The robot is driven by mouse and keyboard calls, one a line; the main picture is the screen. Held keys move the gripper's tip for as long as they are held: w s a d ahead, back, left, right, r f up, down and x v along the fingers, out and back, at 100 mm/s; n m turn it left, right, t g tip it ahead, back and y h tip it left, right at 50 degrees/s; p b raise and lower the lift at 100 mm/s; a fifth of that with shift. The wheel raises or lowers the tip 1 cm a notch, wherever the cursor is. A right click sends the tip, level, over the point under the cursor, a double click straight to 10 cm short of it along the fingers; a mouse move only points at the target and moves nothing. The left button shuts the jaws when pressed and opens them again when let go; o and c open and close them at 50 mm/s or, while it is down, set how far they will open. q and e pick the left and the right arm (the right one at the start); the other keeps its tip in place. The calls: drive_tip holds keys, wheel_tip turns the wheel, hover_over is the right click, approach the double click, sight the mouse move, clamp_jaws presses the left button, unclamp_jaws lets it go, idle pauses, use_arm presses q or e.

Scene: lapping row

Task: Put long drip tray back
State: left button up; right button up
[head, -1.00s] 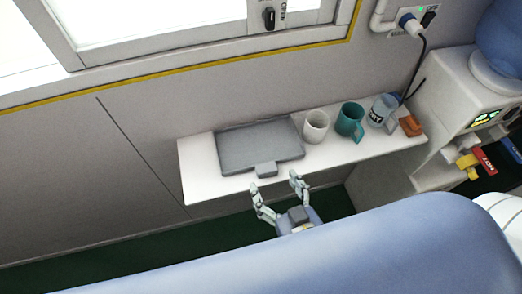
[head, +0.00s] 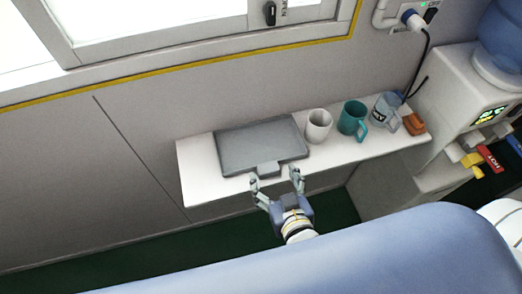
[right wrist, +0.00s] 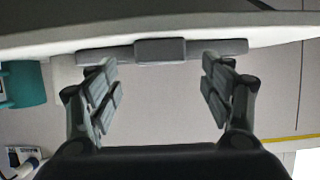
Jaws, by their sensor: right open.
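The long drip tray (head: 240,145), flat and dark grey, lies on the left part of a white shelf (head: 203,188). Its small front tab (head: 268,169) sticks out toward the shelf's front edge. My right gripper (head: 275,176) is open and empty at that edge, its fingers spread just in front of the tab. In the right wrist view the tab (right wrist: 160,50) shows between and beyond the two open fingers, with the tray's edge (right wrist: 230,48) running to both sides. I see no contact between fingers and tab. My left gripper is out of view.
A white cup (head: 318,126), a teal mug (head: 351,118), a clear mug with dark lettering (head: 385,110) and an orange-brown object (head: 414,124) stand right of the tray. A water dispenser (head: 440,105) stands beyond the shelf's right end. The wall is close behind.

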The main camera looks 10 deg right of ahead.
sight(269, 170)
drive_tip(key=b+x, duration=0.1)
drive_tip(key=x, duration=0.2)
drive_tip(key=shift+w+f, duration=0.25)
drive_tip(key=shift+w, duration=0.05)
drive_tip(key=shift+s, duration=0.1)
drive_tip(key=shift+c, duration=0.3)
drive_tip(key=c, duration=1.2)
drive_tip(key=shift+r, duration=0.1)
